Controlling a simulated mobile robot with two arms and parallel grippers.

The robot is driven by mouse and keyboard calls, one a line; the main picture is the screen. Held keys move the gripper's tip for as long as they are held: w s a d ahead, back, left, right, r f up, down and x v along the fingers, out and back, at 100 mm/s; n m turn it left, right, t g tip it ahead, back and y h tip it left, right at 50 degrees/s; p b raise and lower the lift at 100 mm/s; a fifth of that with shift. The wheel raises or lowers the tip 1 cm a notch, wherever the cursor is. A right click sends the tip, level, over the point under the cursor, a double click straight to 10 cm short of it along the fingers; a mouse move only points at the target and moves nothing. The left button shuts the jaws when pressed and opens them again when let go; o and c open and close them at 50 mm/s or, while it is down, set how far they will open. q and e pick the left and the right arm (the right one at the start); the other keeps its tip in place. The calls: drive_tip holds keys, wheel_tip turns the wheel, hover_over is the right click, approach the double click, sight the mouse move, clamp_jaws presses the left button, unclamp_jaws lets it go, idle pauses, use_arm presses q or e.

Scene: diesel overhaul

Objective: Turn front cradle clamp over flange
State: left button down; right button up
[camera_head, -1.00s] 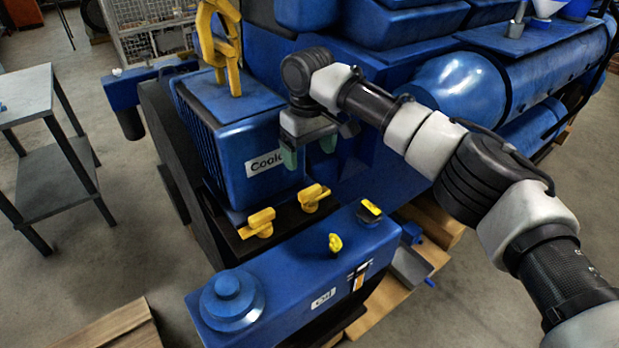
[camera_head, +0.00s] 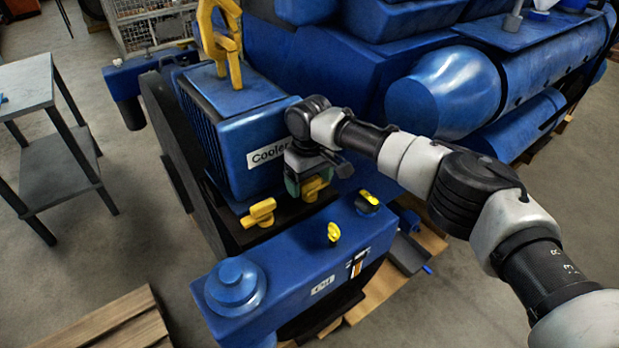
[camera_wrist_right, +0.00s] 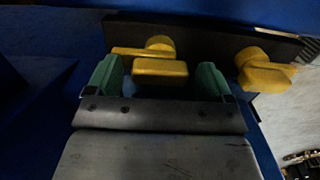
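Two yellow clamps sit on the dark rail at the foot of the blue cooler (camera_head: 235,150). My right gripper (camera_head: 308,186) is at the right-hand clamp (camera_head: 316,191), which it partly hides. In the right wrist view this clamp (camera_wrist_right: 160,70) lies between the two green fingertips (camera_wrist_right: 158,78), with a gap on each side, so the gripper is open around it. The left-hand clamp (camera_head: 260,213) stands free; it also shows at the right of the wrist view (camera_wrist_right: 265,73). A cooler flange cannot be made out clearly. My left gripper is not in view.
A blue tank (camera_head: 300,262) with a round cap and yellow fittings (camera_head: 333,233) stands close in front of the clamps. A yellow lifting hook (camera_head: 220,45) is on the cooler top. A grey table (camera_head: 28,90) stands at the left.

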drive_tip(key=c, duration=0.8)
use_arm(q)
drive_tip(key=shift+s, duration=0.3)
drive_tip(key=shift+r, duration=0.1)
use_arm(e)
drive_tip(key=shift+n, duration=0.4)
drive_tip(key=n+p, duration=0.1)
drive_tip(key=n, duration=0.2)
drive_tip(key=shift+r, duration=0.1)
drive_tip(key=n+p, duration=0.1)
drive_tip(key=n, duration=0.8)
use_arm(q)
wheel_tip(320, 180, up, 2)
use_arm(e)
drive_tip(key=n, duration=0.4)
drive_tip(key=shift+r+n, duration=0.1)
drive_tip(key=shift+n, duration=0.3)
drive_tip(key=shift+w, duration=0.1)
